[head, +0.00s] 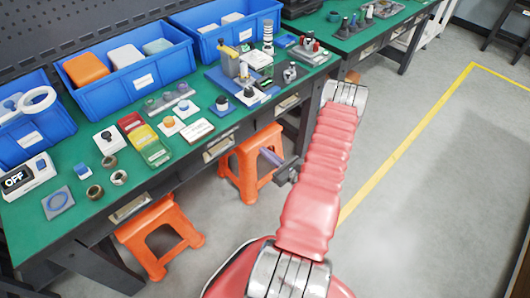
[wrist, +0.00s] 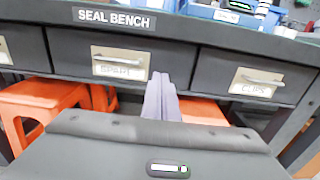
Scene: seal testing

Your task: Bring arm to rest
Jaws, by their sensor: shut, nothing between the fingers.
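My gripper (wrist: 161,85) shows in the wrist view with its two fingers together and nothing between them. It points at the front of the bench, below and in front of a closed drawer with a metal handle and label (wrist: 120,62). In the head view my gripper (head: 269,156) is to the left of my red-sleeved arm, in front of an orange stool and below the green bench top. The arm stretches out over the grey floor beside the bench.
The green bench (head: 75,229) carries blue bins (head: 140,95), an OFF switch box (head: 30,177), rings and small parts. Orange stools (head: 160,235) stand under it. A second green bench (head: 375,40) is at the back. The floor (head: 430,190) at right is clear, with a yellow line.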

